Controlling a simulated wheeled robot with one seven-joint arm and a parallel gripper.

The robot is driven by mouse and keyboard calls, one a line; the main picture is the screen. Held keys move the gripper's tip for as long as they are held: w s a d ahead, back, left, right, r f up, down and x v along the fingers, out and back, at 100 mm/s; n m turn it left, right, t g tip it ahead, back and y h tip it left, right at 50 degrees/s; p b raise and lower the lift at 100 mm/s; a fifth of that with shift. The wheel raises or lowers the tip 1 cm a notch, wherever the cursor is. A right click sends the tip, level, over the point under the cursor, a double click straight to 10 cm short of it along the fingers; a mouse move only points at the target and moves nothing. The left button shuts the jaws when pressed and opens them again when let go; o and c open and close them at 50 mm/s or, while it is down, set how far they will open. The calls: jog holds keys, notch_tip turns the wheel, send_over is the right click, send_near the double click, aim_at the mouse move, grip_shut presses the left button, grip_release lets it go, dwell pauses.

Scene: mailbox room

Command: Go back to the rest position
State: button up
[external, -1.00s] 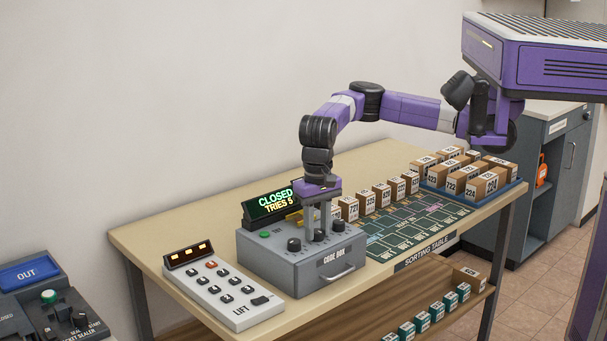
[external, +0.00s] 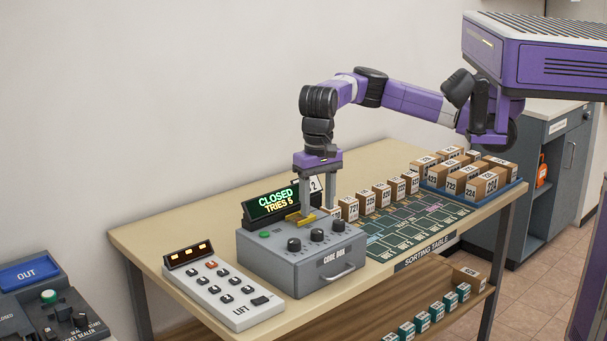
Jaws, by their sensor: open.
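My gripper (external: 317,208) points straight down above the back of the grey code box (external: 300,268). Its two fingers are apart with nothing held between them. The fingertips are near a yellow part (external: 300,218) at the back of the box; I cannot tell if they touch it. The code box has a row of black knobs, a green button (external: 264,234) and a front handle. The display (external: 271,203) behind it reads CLOSED, TRIES 5.
A white LIFT keypad (external: 225,292) lies left of the code box on the sorting table (external: 150,237). Several numbered boxes (external: 381,196) stand in a row to the right. A blue tray (external: 440,190) holds more boxes. A control panel (external: 45,300) is at lower left.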

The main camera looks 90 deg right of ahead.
jog(key=shift+r, duration=0.45)
